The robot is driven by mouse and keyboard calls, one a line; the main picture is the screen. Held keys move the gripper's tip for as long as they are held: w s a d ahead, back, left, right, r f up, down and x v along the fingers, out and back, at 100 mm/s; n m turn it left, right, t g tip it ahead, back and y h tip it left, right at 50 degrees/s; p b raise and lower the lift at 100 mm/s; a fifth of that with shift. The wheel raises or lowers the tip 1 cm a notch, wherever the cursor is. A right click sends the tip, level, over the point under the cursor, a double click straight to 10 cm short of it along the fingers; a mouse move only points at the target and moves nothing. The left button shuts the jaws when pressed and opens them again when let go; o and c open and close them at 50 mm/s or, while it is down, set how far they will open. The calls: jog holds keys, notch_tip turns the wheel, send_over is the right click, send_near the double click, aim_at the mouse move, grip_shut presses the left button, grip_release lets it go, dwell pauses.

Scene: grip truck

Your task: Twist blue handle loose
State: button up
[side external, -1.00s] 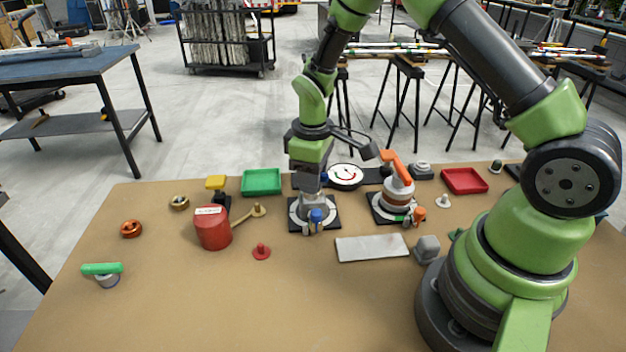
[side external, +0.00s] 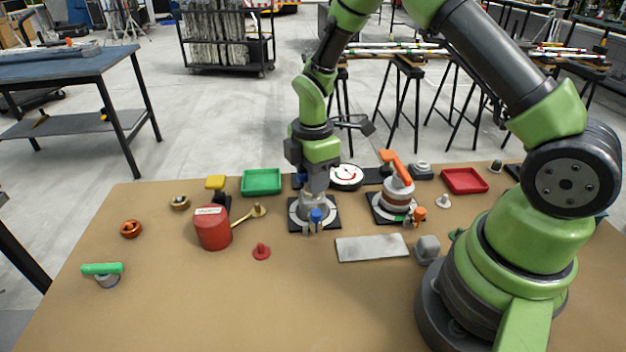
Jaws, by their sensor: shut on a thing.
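My gripper (side external: 314,199) points down over a dark square base with a white dial plate (side external: 298,222), left of centre on the table. It is shut on the blue handle (side external: 316,215), whose small blue end shows in front of the fingers. The rest of the handle and most of the fitting under it are hidden by my gripper.
To the right stands a similar base with an orange-handled fitting (side external: 398,188). A round gauge (side external: 346,176) and a green tray (side external: 262,182) lie behind. A red cylinder (side external: 212,230) stands to the left, and a grey plate (side external: 372,248) lies in front right. The front of the table is clear.

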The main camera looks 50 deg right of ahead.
jog(key=o, duration=0.6)
jog(key=shift+r, duration=0.15)
jog(key=shift+r, duration=3.55)
jog(key=shift+r, duration=0.1)
